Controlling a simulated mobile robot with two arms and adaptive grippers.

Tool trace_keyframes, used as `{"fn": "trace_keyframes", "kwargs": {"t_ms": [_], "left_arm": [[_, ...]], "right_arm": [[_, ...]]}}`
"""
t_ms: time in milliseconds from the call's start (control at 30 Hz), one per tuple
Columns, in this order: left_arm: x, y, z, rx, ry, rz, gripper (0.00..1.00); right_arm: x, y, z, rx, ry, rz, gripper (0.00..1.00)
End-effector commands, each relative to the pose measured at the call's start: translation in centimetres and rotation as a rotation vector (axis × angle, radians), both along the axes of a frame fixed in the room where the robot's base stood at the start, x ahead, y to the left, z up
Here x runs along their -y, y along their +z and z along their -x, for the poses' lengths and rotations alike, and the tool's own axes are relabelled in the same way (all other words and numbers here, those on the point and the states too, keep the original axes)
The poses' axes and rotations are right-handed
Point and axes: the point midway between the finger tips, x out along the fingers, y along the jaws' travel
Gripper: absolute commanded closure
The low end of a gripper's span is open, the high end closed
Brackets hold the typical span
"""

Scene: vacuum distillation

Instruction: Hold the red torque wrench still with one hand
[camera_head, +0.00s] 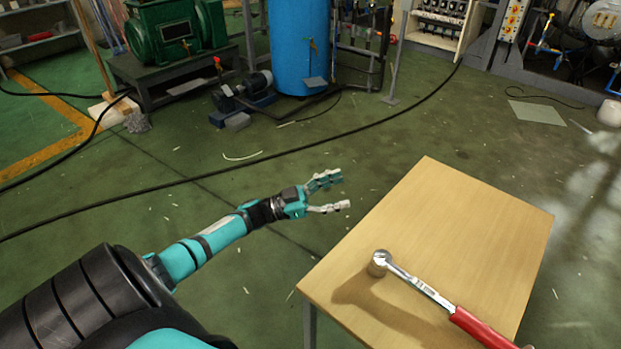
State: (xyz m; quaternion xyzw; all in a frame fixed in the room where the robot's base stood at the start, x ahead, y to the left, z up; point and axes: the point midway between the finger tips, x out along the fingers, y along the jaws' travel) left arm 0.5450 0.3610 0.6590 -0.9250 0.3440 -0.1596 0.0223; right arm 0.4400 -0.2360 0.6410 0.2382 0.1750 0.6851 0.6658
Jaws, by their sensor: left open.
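The red torque wrench (425,288) lies on the wooden table (465,225), its silver head toward the table's left side and its red handle running to the lower right, partly past the front edge of the picture. My left gripper (345,190) is open and empty. It is in the air to the left of the table, up and left of the wrench head, and touches neither. My right gripper is not in view.
A blue tank (298,45), a green machine (165,30) on a dark stand and a small pump (242,90) stand at the back. A black cable (330,135) crosses the green floor. The table's far half is bare.

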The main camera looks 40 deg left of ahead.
Motion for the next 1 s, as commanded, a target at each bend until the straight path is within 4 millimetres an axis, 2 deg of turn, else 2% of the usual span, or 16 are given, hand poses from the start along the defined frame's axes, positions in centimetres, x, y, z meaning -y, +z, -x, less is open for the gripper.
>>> {"fn": "trace_keyframes", "kwargs": {"t_ms": [100,200,400,567,733,867,1000], "left_arm": [[1.8,1.3,2.2,-0.009,-0.268,-0.054,0.34],[2.5,1.4,4.7,-0.063,-0.475,-0.099,0.34],[1.9,1.2,8.9,-0.201,-0.754,-0.174,0.34],[1.3,1.1,10.4,-0.262,-0.842,-0.199,0.34],[1.6,1.1,10.6,-0.271,-0.856,-0.203,0.34],[3.0,1.1,10.6,-0.268,-0.856,-0.202,0.34],[5.6,1.1,10.6,-0.266,-0.857,-0.200,0.34]], "right_arm": [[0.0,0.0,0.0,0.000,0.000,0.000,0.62],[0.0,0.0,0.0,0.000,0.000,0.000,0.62],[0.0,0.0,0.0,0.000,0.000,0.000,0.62],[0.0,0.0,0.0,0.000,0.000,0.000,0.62],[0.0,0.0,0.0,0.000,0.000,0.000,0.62],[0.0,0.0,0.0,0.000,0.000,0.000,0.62],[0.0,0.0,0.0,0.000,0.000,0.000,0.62]]}}
